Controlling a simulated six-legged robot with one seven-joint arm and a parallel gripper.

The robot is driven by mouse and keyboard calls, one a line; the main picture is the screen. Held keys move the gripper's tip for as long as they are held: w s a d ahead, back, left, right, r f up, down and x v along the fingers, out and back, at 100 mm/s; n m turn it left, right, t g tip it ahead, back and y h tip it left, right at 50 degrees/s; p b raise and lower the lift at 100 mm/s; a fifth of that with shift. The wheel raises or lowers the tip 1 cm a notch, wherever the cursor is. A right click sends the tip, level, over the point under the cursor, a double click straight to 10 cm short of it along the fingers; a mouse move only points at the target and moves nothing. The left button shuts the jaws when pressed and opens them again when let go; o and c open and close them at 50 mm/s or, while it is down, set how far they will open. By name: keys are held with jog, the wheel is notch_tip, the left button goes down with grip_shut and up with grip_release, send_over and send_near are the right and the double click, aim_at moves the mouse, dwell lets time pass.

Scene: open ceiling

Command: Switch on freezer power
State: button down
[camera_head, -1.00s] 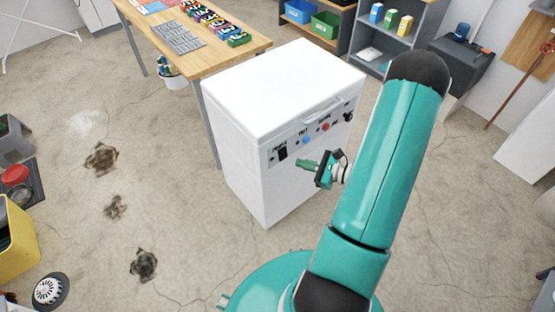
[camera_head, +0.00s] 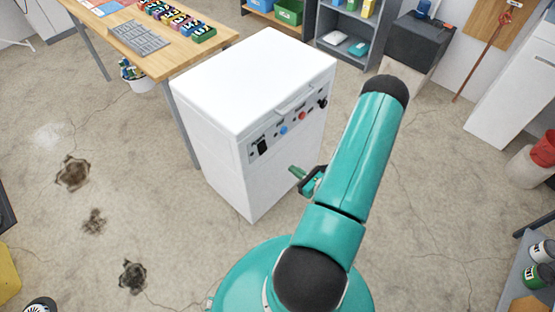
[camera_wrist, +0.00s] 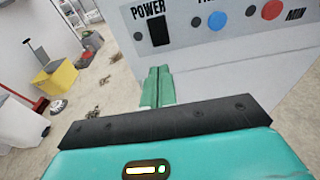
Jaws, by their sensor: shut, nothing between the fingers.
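The white chest freezer (camera_head: 232,173) stands on the floor in the middle of the head view, with its lid closed. Its front panel carries a black power switch (camera_head: 262,147), a blue button (camera_head: 284,130), a red button (camera_head: 302,115) and a black knob. In the wrist view the black switch (camera_wrist: 158,31) sits under the word POWER, beside the blue button (camera_wrist: 217,20) and red button (camera_wrist: 271,9). My gripper (camera_wrist: 158,72) is shut and empty, its green fingers pointing at the freezer front just below the switch. I cannot tell whether they touch it.
A wooden table (camera_head: 215,40) with a grey tray and colourful items stands behind and left of the freezer. A grey shelf (camera_head: 345,25) is behind. A paint can (camera_head: 541,250) stands at far right. Floor left of the freezer is open, with dark stains.

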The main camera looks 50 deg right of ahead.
aim_at(263, 151)
jog(key=w, duration=0.4)
jog(key=w+f, duration=0.1)
jog(key=w, duration=0.4)
jog(key=w+f, duration=0.1)
jog(key=w, duration=0.3)
jog(key=shift+w+a+f, duration=0.1)
jog(key=shift+w+a, duration=0.1)
jog(key=shift+w+f+t, duration=0.25)
jog(key=shift+t, duration=0.15)
jog(key=shift+r, duration=0.1)
jog(key=shift+s, duration=0.2)
jog(key=s+f, duration=0.2)
jog(key=s, duration=1.1)
jog(key=shift+s+d+f, duration=0.15)
jog(key=shift+s+f, duration=0.1)
jog(key=shift+f, duration=0.15)
